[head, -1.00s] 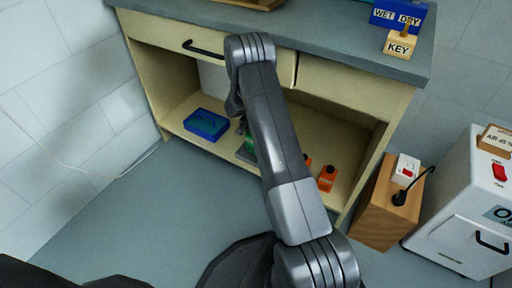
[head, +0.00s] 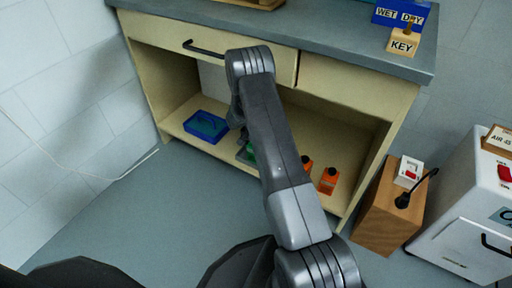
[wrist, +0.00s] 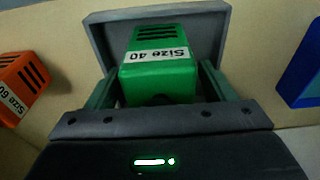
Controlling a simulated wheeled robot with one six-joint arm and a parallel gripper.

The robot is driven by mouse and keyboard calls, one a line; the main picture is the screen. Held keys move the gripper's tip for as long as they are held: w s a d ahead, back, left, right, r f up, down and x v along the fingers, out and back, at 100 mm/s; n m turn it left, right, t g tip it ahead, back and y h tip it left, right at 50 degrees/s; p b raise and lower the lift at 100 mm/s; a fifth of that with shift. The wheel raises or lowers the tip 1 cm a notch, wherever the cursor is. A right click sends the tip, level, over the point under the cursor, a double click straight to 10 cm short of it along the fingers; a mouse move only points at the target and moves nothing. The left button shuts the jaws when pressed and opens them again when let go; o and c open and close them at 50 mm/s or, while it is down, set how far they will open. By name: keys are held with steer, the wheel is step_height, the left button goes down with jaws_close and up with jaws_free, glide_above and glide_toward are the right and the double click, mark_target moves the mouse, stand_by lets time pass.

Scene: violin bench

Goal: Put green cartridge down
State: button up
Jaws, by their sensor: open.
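The green cartridge (wrist: 160,72), labelled "Size 40" with dark slots on top, sits on a grey tray (wrist: 98,40) on the cabinet's lower shelf. In the wrist view my gripper (wrist: 158,80) is open, with one finger on each side of the cartridge. I cannot tell whether either finger touches it. In the head view my arm hides most of the gripper; a little of the green cartridge (head: 251,152) shows beside the arm.
Orange cartridges (head: 328,181) stand on the shelf to the right; one (wrist: 20,85) reads "Size 60". A blue tray (head: 206,126) lies to the left. The drawer front (head: 225,40) and countertop (head: 300,37) are above. A wooden block (head: 385,215) stands right of the cabinet.

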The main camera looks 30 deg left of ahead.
steer(key=r+p, duration=0.1)
steer(key=r, duration=0.3)
steer(key=s+r+p, duration=0.1)
steer(key=r+p, duration=0.1)
steer(key=r, duration=0.2)
steer(key=r+p, duration=0.1)
steer(key=r, duration=0.3)
steer(key=shift+s+r, duration=0.1)
steer(key=shift+s, duration=0.15)
